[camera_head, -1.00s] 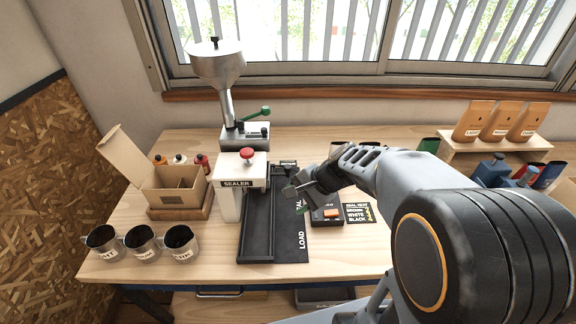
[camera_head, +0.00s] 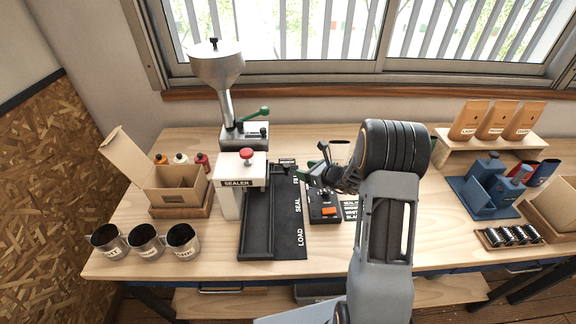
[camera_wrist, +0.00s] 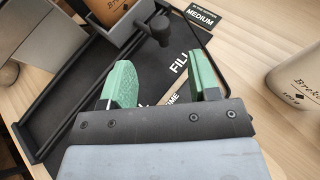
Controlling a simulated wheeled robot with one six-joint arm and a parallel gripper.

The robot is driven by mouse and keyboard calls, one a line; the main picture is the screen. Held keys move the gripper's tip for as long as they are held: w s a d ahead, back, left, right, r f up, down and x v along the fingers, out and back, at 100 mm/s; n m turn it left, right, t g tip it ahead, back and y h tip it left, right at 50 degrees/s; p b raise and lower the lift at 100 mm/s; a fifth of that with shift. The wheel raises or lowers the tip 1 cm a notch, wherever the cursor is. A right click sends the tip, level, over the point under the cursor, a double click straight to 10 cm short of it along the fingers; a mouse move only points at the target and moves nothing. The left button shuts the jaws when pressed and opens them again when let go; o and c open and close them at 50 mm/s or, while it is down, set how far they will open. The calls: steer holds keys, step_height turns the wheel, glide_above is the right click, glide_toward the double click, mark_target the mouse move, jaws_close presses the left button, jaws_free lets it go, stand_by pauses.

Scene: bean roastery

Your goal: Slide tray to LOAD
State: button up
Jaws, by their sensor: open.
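The dark sliding tray (camera_wrist: 128,42), with a brown bag (camera_wrist: 108,8) in it and a round black knob (camera_wrist: 173,47) on its side, is at the FILL end of the black track (camera_wrist: 60,100). In the head view the track (camera_head: 257,225) runs from behind the sealer to the front, with FILL, SEAL and LOAD lettered along its right side. The gripper (camera_head: 318,170) is right of the track.
The sealer (camera_head: 240,172) with its red button stands left of the track, a hopper (camera_head: 217,66) behind. A control box (camera_head: 325,208) sits close right of the track. Several metal cups (camera_head: 146,240) and a cardboard box (camera_head: 178,188) are left. A cup (camera_wrist: 290,80) stands right in the wrist view.

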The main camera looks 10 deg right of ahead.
mark_target(288, 166)
steer(key=p+x, duration=0.2)
steer(key=x, duration=0.7)
steer(key=shift+w+a+f, duration=0.1)
steer(key=shift+w+a, duration=0.1)
jaws_close()
